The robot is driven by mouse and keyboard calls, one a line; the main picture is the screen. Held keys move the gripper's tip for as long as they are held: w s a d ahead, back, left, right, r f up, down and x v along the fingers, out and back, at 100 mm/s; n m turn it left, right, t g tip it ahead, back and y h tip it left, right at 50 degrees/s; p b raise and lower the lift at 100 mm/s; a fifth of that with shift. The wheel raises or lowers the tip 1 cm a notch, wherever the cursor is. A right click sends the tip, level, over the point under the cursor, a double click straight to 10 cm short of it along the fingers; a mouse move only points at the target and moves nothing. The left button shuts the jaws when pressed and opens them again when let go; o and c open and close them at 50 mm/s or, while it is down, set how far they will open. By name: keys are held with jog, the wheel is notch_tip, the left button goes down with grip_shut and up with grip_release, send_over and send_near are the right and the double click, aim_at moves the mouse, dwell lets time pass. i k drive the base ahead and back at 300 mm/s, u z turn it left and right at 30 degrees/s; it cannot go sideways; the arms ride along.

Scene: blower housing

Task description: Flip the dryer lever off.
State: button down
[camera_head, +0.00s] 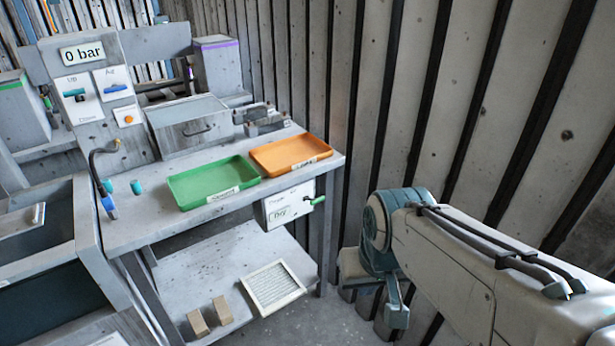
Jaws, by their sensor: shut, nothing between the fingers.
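A pale box (287,206) hangs under the right front edge of the workbench. Its label is too small to read surely, but seems to begin "Dryer". A green-handled lever (316,201) sticks out from its right side, tilted slightly up to the right. My gripper (397,316) hangs low at the end of my arm, right of the box and lever and well apart from them. It is shut and empty; its fingers show only poorly.
The workbench (150,225) carries a green tray (213,183), an orange tray (290,154) and a control panel (95,95) reading "0 bar". A filter panel (273,287) rests on the lower shelf. A ribbed wall (480,110) stands close behind my arm. Space between gripper and lever looks clear.

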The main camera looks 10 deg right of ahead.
aim_at(313, 201)
jog(key=z, duration=0.35)
jog(key=i, duration=1.25)
jog(key=u, duration=0.65)
